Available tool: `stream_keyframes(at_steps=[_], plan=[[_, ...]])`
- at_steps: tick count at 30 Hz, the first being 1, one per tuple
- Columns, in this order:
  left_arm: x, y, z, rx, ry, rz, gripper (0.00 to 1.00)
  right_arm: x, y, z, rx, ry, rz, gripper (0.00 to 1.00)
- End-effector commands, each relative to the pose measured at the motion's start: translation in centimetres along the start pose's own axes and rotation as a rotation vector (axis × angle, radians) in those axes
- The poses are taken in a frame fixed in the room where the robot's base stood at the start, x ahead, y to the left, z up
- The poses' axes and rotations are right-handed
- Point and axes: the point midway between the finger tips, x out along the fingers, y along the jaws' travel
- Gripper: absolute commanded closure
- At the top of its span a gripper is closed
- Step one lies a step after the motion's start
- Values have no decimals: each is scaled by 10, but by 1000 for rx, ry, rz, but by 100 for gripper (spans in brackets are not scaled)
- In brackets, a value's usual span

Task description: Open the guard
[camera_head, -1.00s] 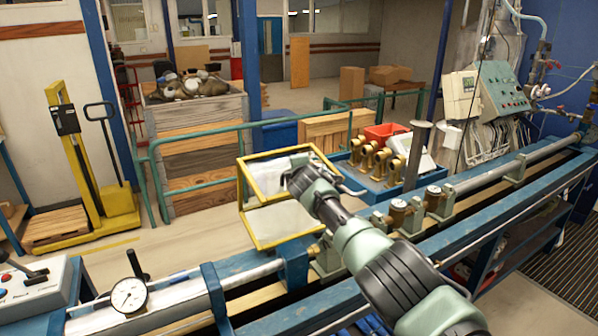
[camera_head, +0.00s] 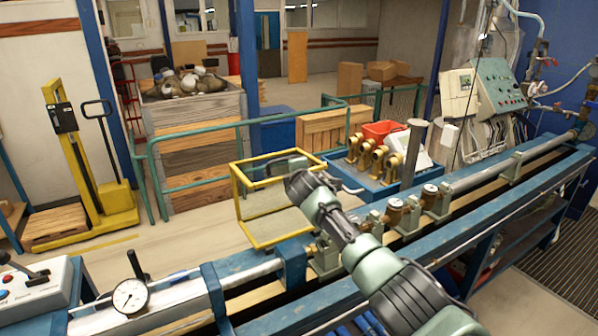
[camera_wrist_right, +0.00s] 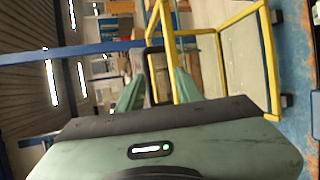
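The guard (camera_head: 268,243) is a yellow-edged box frame with clear panels, standing at the far side of the blue bench, left of centre in the head view. In the right wrist view its yellow frame (camera_wrist_right: 222,30) fills the upper right. My right gripper (camera_head: 280,165) is at the guard's upper part in the head view. In the right wrist view the green fingers (camera_wrist_right: 158,85) stand apart, with a black loop (camera_wrist_right: 149,62) between them near a yellow bar. I cannot tell whether they touch it. My left gripper is not in view.
The blue bench (camera_head: 480,218) carries a pipe line with brass meters (camera_head: 396,210). A dial gauge (camera_head: 130,296) and a control box (camera_head: 35,288) are at the lower left. A blue tray (camera_head: 378,188) holds several brass meters behind the bench. A green railing (camera_head: 200,132) stands behind the guard.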

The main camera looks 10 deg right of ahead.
Motion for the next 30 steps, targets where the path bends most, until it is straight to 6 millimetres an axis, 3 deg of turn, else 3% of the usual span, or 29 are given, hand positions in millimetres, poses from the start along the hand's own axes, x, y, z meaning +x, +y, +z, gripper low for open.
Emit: stream_keyframes(at_steps=[15,29,30], plan=[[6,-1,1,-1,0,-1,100,-47,0,0,-1,0,3,65],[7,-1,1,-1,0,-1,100,-54,1,0,-1,0,1,65],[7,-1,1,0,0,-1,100,-54,0,0,0,0,1,76]])
